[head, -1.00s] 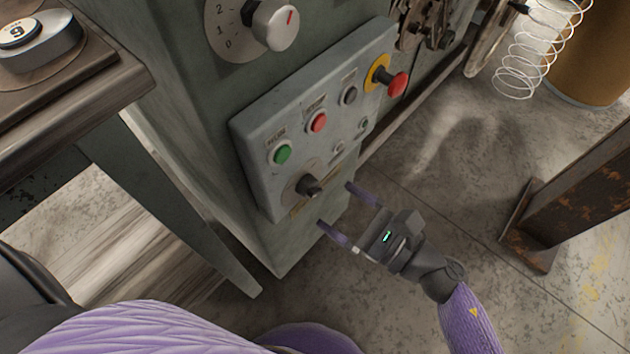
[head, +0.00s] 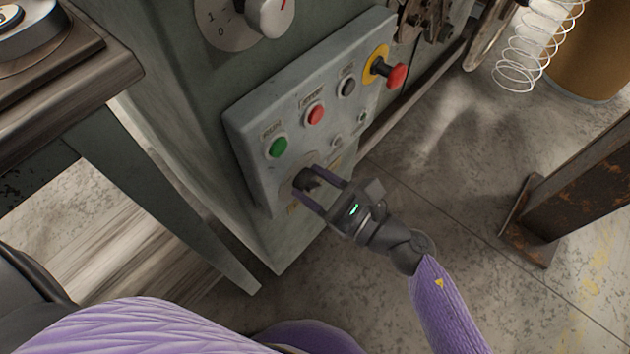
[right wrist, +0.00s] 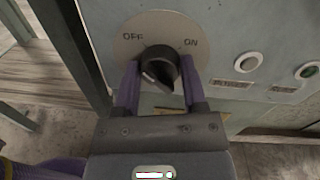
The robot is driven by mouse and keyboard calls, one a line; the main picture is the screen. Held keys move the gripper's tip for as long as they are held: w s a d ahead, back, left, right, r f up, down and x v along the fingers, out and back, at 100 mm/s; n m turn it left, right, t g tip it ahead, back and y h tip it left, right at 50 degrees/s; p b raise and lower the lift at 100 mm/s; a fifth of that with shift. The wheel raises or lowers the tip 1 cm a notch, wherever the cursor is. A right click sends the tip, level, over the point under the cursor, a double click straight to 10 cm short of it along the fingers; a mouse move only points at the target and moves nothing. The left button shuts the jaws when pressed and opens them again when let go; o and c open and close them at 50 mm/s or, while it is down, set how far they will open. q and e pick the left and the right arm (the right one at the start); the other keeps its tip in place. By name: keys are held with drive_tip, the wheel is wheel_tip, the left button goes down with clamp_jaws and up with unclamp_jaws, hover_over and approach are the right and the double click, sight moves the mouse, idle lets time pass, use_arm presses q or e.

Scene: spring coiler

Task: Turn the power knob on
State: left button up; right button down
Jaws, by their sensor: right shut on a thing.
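The power knob (head: 307,180) is a black knob at the lower left of the grey control panel. In the right wrist view the knob (right wrist: 158,68) sits on a round plate (right wrist: 163,27) marked OFF at left and ON at right. The knob's pointer end cannot be told clearly. My right gripper (head: 316,186) has its two purple fingers on either side of the knob and is shut on it. The right wrist view shows the fingers (right wrist: 159,85) against the knob's sides. My left gripper is not in view.
The panel (head: 245,125) carries a green button (head: 278,147), a red button (head: 315,114), a dark button (head: 347,86) and a red emergency stop (head: 397,76). A larger dial (head: 268,15) is above. A wooden-topped table (head: 70,90) stands left. A rusty post (head: 580,190) stands right.

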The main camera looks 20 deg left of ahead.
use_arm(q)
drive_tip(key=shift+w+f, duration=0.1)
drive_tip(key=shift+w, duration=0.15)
